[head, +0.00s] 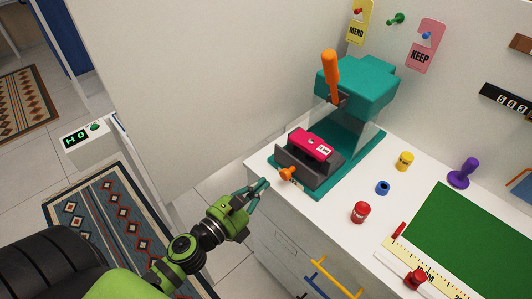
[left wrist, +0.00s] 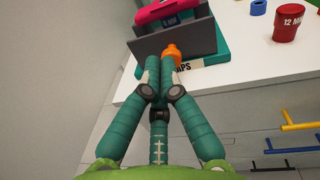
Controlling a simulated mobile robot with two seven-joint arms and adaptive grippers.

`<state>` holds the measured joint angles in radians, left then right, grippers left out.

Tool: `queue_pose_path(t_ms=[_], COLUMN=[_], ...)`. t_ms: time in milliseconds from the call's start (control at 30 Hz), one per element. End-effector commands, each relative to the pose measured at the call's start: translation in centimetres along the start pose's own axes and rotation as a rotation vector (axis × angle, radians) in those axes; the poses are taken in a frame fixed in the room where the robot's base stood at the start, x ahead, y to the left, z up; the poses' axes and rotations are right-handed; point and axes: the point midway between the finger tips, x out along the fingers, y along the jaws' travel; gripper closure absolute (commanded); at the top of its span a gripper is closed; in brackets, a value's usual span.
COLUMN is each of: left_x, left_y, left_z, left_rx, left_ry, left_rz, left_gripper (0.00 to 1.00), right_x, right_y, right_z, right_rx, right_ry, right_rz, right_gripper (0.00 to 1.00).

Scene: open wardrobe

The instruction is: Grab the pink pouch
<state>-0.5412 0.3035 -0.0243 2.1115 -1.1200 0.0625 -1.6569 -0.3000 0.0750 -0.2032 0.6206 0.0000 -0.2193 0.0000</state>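The pink pouch (head: 309,142) is a small bright pink item with a white label. It sits in a dark grey holder (head: 296,163) at the front of a teal press (head: 356,84). It also shows at the top of the left wrist view (left wrist: 168,13), partly cut off. My left gripper (head: 264,185) is off the cabinet's left edge, in front of the holder and apart from the pouch. In the left wrist view its fingertips (left wrist: 159,66) come together, with nothing visible between them. My right gripper is not in view.
The press has an orange lever (head: 331,73) and an orange knob (head: 288,174). A red can (head: 361,212), blue ring (head: 382,187), yellow can (head: 404,161) and purple stamp (head: 464,173) stand to its right. Drawer handles (head: 336,276) stick out below. Free floor lies left of the cabinet.

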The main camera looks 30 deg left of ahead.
Motion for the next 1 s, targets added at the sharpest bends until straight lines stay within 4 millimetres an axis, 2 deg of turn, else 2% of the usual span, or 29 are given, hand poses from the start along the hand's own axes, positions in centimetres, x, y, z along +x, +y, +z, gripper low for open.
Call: queue_pose_path(t_ms=[100,267,700,800,1000], left_x=[0.2,1.5,10.2,11.9,13.8], left_y=[-0.8,-0.9,-0.8,-0.8,-0.8], left_z=[-0.1,0.3,0.5,0.4,0.2], left_rx=[0.103,0.124,0.119,0.118,0.119], left_ry=[-0.015,-0.017,-0.016,-0.015,-0.014], left_rz=[0.002,0.001,0.003,0.002,0.003], left_gripper=[1.00,1.00,1.00,1.00,1.00], right_x=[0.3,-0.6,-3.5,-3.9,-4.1], right_y=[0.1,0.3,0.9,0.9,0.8], right_z=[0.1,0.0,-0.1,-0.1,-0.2], right_rx=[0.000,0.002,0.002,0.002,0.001], right_ry=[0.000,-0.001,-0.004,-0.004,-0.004], right_rz=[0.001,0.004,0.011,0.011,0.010], right_gripper=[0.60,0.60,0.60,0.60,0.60])
